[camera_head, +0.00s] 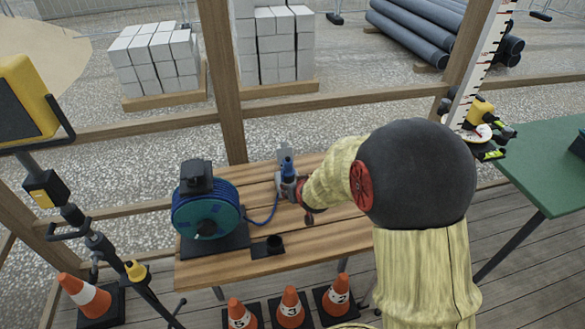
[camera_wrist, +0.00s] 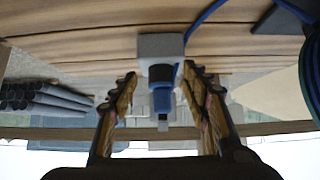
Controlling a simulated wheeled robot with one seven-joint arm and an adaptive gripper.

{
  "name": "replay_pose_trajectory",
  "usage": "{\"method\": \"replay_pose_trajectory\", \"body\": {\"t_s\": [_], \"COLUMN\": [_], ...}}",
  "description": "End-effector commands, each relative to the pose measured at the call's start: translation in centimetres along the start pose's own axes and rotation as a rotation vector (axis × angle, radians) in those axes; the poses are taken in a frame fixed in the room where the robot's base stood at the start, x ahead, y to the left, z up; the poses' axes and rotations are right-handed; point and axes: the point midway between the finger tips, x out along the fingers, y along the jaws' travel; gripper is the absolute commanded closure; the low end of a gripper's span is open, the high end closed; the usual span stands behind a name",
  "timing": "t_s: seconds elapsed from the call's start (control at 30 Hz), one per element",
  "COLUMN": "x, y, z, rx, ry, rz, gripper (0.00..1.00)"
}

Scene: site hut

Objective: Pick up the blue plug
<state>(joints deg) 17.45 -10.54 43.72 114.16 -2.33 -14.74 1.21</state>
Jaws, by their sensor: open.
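The blue plug (camera_head: 287,166) stands at the back of the wooden table, by a grey block (camera_head: 281,153). In the wrist view the plug (camera_wrist: 161,92) has a pale tip and sits against the grey block (camera_wrist: 160,46). My gripper (camera_head: 290,184) reaches in from the right and partly hides the plug's lower part. In the wrist view my gripper (camera_wrist: 160,76) is open, one finger on each side of the plug, with gaps visible between fingers and plug.
A blue cable (camera_head: 265,219) runs from near the plug to a cable reel (camera_head: 207,212) on the table (camera_head: 328,240). A small black holder (camera_head: 268,247) stands at the front. A wooden post (camera_head: 220,80) rises behind the table. Cones (camera_head: 290,308) stand in front.

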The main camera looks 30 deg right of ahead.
Motion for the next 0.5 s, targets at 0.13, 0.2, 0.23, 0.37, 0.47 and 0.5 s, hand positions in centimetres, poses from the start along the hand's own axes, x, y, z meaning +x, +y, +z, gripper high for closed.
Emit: {"method": "replay_pose_trajectory", "body": {"t_s": [0.13, 0.2, 0.23, 0.37, 0.47, 0.5], "x": [-0.3, -0.5, -0.6, 0.2, 1.2, 1.6], "y": [-0.1, -0.2, -0.2, -0.2, -0.2, -0.2], "z": [-5.6, -6.6, -6.9, -7.5, -7.6, -7.8], "rx": [0.0, 0.001, 0.001, 0.002, 0.003, 0.003], "ry": [0.18, 0.22, 0.23, 0.247, 0.245, 0.245], "rz": [-0.005, -0.007, -0.007, -0.008, -0.008, -0.008], "gripper": [0.53, 0.53, 0.53, 0.53, 0.53, 0.53]}}
